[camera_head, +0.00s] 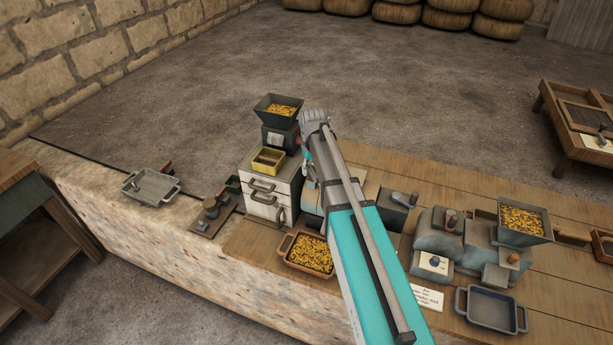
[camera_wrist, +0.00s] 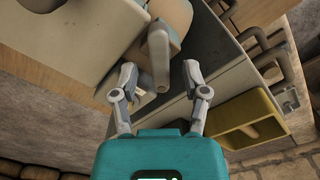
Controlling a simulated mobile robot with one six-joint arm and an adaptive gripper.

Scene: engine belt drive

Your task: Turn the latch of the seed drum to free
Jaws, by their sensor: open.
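In the wrist view my gripper (camera_wrist: 160,78) is open, with one finger on each side of a grey rounded lever (camera_wrist: 159,62). I see no clear contact between the fingers and the lever. The lever stands in front of a rounded teal and tan body (camera_wrist: 172,14), which may be the seed drum; I cannot tell whether the lever is its latch. In the head view a teal body (camera_head: 311,204) shows partly beside the white drawer unit, and my arm covers the rest. My fingers cannot be made out in the head view.
The white drawer unit (camera_head: 272,190) with handles carries a yellow box (camera_head: 267,161) and a hopper of seed (camera_head: 281,108). The yellow box also shows in the wrist view (camera_wrist: 235,117). A tray of seed (camera_head: 308,253) stands in front. Grey machinery (camera_head: 438,235) and an empty tray (camera_head: 491,310) are at right.

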